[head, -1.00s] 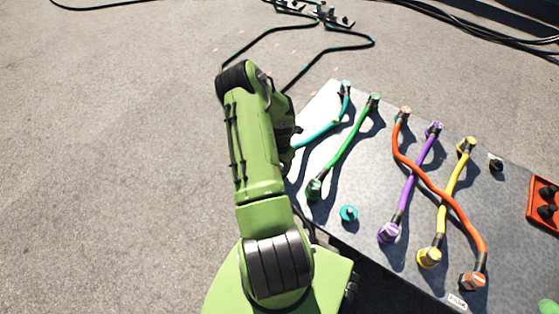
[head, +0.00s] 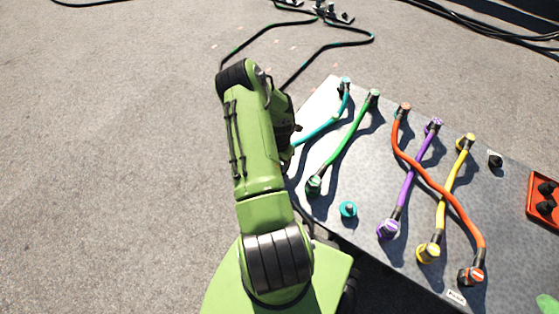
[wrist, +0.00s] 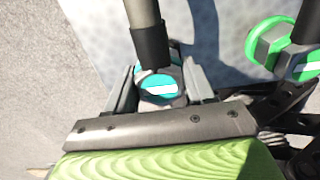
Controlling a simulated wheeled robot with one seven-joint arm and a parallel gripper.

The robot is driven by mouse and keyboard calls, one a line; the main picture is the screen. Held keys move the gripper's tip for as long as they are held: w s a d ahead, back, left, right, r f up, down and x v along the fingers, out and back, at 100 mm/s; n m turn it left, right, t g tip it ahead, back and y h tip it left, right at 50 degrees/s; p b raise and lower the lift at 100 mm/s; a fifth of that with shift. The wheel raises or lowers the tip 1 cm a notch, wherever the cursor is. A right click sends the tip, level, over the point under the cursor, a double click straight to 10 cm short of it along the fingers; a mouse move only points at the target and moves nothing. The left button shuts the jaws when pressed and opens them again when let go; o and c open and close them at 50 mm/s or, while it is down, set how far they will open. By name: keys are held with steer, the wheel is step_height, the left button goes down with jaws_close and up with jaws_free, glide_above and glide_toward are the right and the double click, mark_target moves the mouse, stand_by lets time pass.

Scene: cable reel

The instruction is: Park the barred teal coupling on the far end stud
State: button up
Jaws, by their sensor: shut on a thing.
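The barred teal coupling (wrist: 160,88), a teal cap with a white bar, sits between the two fingers of my gripper (wrist: 163,90) in the wrist view. The gripper is shut on it, and a dark cable sleeve rises from it. I cannot tell whether it touches a stud below. In the head view the teal cable (head: 322,131) runs from its far coupling (head: 345,83) to behind my arm, which hides the gripper and held coupling. A bare teal-based stud (head: 348,210) stands near the panel's front edge. A dark stud (head: 496,161) stands at the right of the far row.
A green coupling (head: 314,186) is close right of my gripper; it also shows in the wrist view (wrist: 270,42). Red, purple and yellow cables (head: 443,205) cross the grey panel (head: 385,150). An orange tray (head: 535,205) with black pieces lies at the right.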

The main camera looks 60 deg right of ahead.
steer(key=o, duration=1.2)
steer(key=shift+o, duration=0.2)
